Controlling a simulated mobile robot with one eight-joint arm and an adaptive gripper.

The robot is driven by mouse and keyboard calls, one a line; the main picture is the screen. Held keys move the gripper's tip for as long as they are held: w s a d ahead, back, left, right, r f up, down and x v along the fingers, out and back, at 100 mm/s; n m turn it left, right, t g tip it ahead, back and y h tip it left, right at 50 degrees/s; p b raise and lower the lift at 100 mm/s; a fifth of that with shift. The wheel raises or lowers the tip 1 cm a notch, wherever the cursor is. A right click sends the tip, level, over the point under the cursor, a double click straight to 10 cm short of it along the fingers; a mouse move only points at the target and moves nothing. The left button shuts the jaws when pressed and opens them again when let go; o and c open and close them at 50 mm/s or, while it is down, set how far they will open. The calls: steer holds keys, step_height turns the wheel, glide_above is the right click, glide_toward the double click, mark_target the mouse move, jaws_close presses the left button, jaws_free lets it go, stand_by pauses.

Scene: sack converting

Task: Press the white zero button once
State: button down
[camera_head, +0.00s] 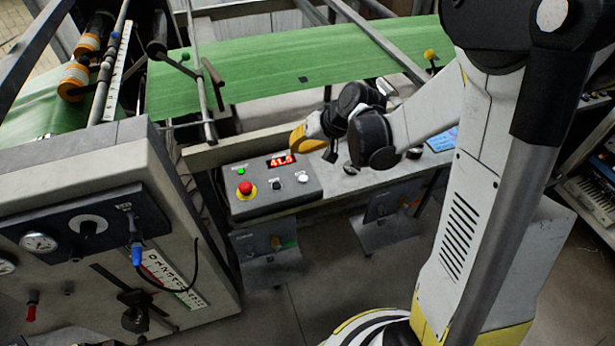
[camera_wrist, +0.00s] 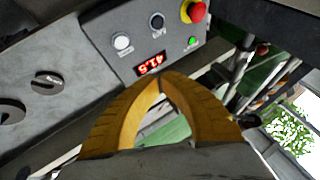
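The white button (camera_head: 303,178) sits at the right front of a grey control box (camera_head: 262,203), below and right of a red display reading 41.5 (camera_head: 281,160). In the wrist view the white button (camera_wrist: 122,42) is in plain sight, upper left of the fingertips, with nothing touching it. My gripper (camera_head: 294,143) has yellow fingers and hangs above the box's back right side, apart from the button. In the wrist view the tips of my gripper (camera_wrist: 162,80) meet near the display (camera_wrist: 150,63), with nothing seen between them.
The box also bears a red mushroom button (camera_head: 245,188), a black knob (camera_head: 276,182) and a lit green lamp (camera_head: 240,171). Green sheet material (camera_head: 290,65) runs behind. A grey machine cabinet (camera_head: 85,225) stands at left. Further black knobs (camera_wrist: 47,83) lie beside the box.

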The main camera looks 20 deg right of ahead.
steer(key=b, duration=0.7)
glide_toward(294, 176)
steer(key=x, duration=0.5)
steer(key=shift+w+a+r, duration=0.15)
steer(key=shift+w+a, duration=0.15)
steer(key=shift+w, duration=0.15)
stand_by(0.6)
steer(key=shift+f+b, duration=0.4)
steer(key=shift+b, duration=0.1)
steer(key=shift+f+b, duration=0.4)
steer(key=shift+f, duration=0.05)
stand_by(0.4)
steer(key=shift+r, duration=0.1)
steer(key=shift+r+p, duration=0.65)
steer(key=shift+r, duration=0.1)
steer(key=shift+r+p, duration=1.9)
steer(key=shift+r, duration=0.65)
